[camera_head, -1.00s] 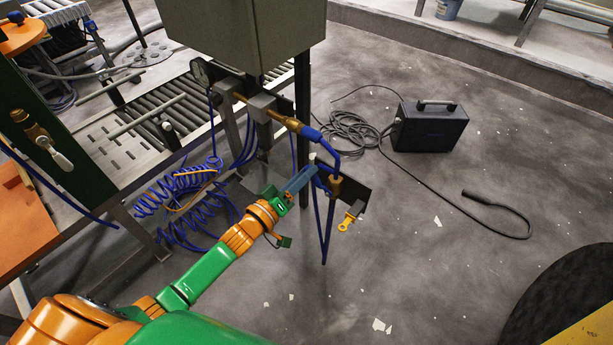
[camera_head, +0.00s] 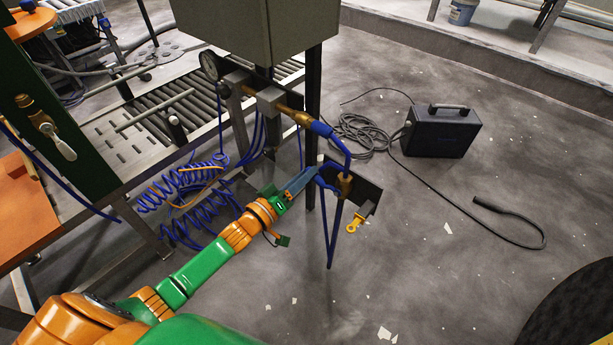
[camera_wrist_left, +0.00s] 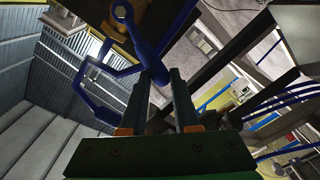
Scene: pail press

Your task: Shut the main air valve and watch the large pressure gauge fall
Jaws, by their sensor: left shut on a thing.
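A brass air line (camera_head: 290,112) with a blue sleeve runs out under the grey cabinet and bends down to a brass valve body (camera_head: 345,183) by a dark plate. A blue handle (camera_head: 332,225) hangs at this valve. My left gripper (camera_head: 312,173) reaches the blue handle from the left. In the left wrist view the fingers (camera_wrist_left: 161,78) are shut on the blue handle (camera_wrist_left: 143,45), with a pale round bolt at its far end.
The grey cabinet (camera_head: 255,30) and its dark post stand close behind the gripper. Coiled blue hoses (camera_head: 195,205) hang left of my arm, beside the roller conveyor (camera_head: 185,105).

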